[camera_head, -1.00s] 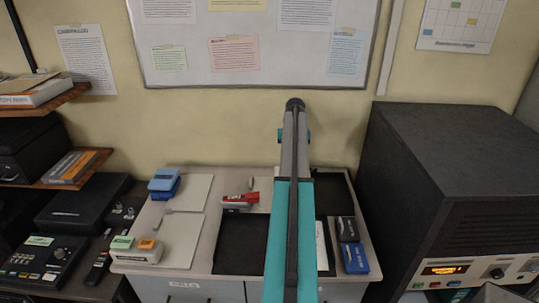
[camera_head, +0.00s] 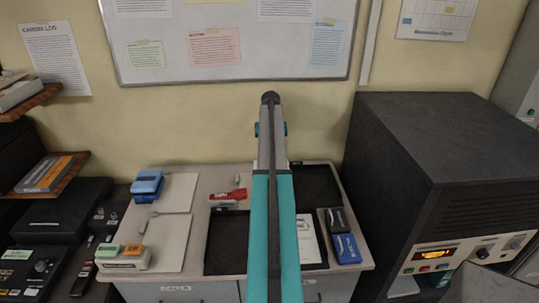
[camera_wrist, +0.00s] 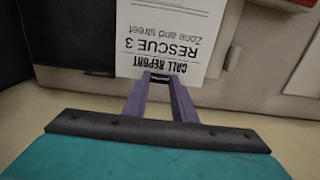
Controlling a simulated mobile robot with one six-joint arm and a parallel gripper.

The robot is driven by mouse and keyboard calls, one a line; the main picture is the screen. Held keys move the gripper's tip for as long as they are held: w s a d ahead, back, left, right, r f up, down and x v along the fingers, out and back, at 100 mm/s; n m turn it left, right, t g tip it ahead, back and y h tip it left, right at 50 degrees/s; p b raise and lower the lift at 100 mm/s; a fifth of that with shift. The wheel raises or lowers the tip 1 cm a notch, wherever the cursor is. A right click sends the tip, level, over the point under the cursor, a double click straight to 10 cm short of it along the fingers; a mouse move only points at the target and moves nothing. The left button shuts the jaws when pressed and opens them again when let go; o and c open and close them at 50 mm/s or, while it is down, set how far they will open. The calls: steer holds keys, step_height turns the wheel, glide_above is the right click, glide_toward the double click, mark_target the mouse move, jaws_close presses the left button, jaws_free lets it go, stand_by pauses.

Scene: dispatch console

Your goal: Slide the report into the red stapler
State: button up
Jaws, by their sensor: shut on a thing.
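The report (camera_wrist: 180,30) is a white sheet printed "CALL REPORT, RESCUE 3, Zone and street", upside down in the wrist view. My gripper (camera_wrist: 161,78) is shut on its near edge. In the head view part of the report (camera_head: 308,238) shows just right of my arm, over the right side of the desk top; my arm hides the rest and the gripper. The red stapler (camera_head: 228,196) sits left of my arm, towards the back of the desk top. A red part (camera_wrist: 301,3) at the wrist view's top right corner may be this stapler.
Dark trays (camera_head: 226,238) lie on the desk top. Dark and blue boxes (camera_head: 345,248) stand at the right edge. A big black console (camera_head: 440,140) stands farther right.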

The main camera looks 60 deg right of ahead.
mark_target(255, 162)
steer(key=shift+w+a+f+b, duration=0.15)
steer(key=shift+f+b, duration=0.55)
steer(key=shift+f, duration=0.85)
steer(key=shift+w+a+f+b, duration=0.1)
steer(key=shift+f+b, duration=0.6)
steer(key=shift+f, duration=0.8)
steer(key=shift+w+a+f+p, duration=0.1)
steer(key=shift+w+a, duration=0.5)
steer(key=shift+w, duration=0.25)
steer(key=shift+w+a+f+p, duration=0.1)
steer(key=shift+w+a, duration=0.55)
steer(key=shift+w, duration=0.2)
steer(key=shift+w+a+p, duration=0.1)
steer(key=shift+w+a, duration=0.5)
steer(key=shift+w, duration=0.25)
stand_by(1.8)
steer(key=o, duration=1.2)
steer(key=shift+c, duration=0.2)
steer(key=shift+o, duration=0.4)
